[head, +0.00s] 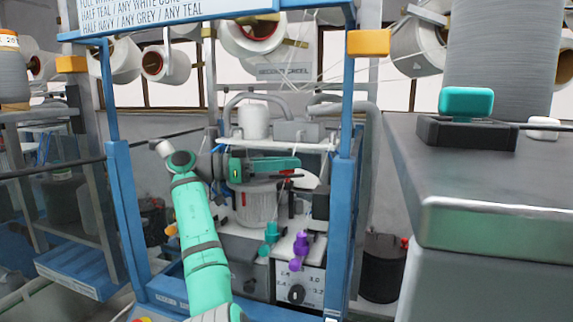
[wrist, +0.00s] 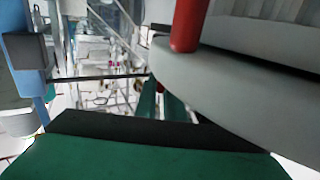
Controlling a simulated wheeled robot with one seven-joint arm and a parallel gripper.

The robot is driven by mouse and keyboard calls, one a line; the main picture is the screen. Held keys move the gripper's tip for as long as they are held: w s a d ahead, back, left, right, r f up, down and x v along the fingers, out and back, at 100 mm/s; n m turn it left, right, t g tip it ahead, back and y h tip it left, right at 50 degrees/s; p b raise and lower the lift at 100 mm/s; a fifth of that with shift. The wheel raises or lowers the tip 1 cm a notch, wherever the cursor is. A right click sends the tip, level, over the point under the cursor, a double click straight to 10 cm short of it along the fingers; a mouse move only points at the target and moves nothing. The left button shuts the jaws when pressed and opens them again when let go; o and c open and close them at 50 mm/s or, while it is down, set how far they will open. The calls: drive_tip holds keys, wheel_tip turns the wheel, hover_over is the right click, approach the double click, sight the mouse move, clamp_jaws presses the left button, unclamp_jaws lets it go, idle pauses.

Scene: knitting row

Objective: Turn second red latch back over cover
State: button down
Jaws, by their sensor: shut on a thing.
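My gripper (head: 296,164) is stretched out to the right inside the blue frame in the head view. In the wrist view its two green fingers (wrist: 161,98) are close together, shut on a small red piece (wrist: 160,89) that looks like a red latch, mostly hidden by the fingers and the cover. A larger red latch (wrist: 187,25) stands upright against the grey rounded cover (wrist: 235,80), above and right of the fingers.
A blue post (head: 345,190) stands right of my gripper, with a dark box (head: 321,204) beside it. Teal (head: 271,233) and purple (head: 301,244) knobs sit below. A grey-topped cabinet (head: 490,180) fills the right. A dark rod (wrist: 100,77) crosses the wrist view.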

drive_tip(key=c, duration=1.9)
unclamp_jaws()
drive_tip(key=shift+o, duration=0.2)
drive_tip(key=shift+n+t, duration=0.5)
drive_tip(key=shift+t, duration=0.3)
